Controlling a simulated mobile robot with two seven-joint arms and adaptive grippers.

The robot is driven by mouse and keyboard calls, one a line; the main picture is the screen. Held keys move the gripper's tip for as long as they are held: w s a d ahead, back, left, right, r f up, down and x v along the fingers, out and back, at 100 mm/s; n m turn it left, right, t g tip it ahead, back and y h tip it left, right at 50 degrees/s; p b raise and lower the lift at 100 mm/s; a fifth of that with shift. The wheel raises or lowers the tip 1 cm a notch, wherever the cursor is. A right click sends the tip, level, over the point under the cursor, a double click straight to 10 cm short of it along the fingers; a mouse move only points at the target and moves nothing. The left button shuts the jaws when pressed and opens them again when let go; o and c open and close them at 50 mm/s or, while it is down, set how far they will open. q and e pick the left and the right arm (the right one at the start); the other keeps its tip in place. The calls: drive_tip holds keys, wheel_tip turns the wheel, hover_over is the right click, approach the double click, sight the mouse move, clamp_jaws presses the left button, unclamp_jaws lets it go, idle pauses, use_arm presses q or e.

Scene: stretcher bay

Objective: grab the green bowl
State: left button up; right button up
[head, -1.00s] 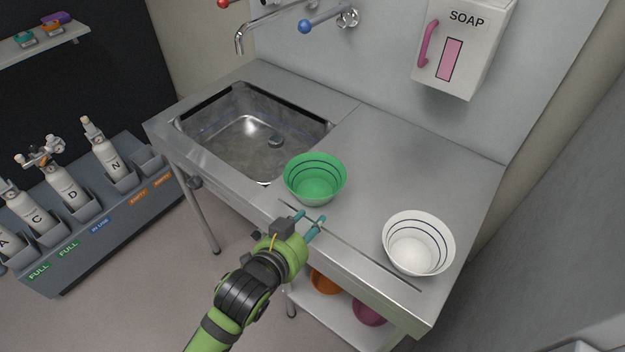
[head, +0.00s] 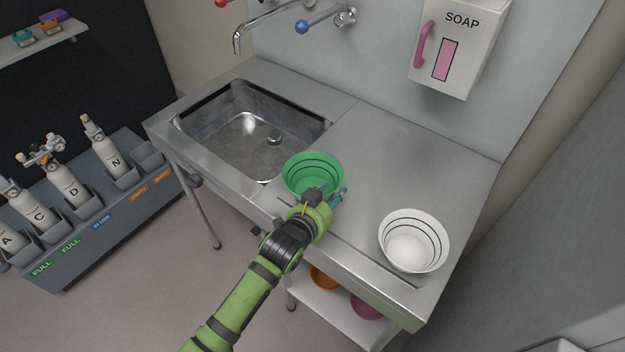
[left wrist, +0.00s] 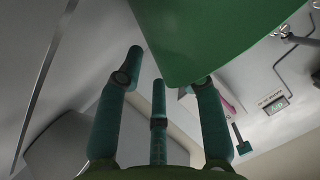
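The green bowl (head: 312,168) with dark rings inside stands upright on the metal counter, right of the sink. My left gripper (head: 328,193) is at the bowl's near right side, and its hand hides part of the bowl. In the left wrist view the green bowl (left wrist: 215,35) fills the upper middle and right. The teal fingers of my left gripper (left wrist: 165,85) stand spread apart there, and one fingertip meets the bowl's edge in the picture. I cannot tell whether it touches. My right gripper is not in view.
A white bowl (head: 413,241) stands to the right on the counter (head: 385,160). The sink (head: 225,140) is on the left, with taps above. A soap dispenser (head: 447,50) hangs on the wall. An orange bowl (head: 324,277) and a pink bowl (head: 367,306) are on the lower shelf.

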use_arm(q)
drive_tip(key=shift+x, duration=1)
drive_tip(key=shift+s, duration=0.1)
clamp_jaws()
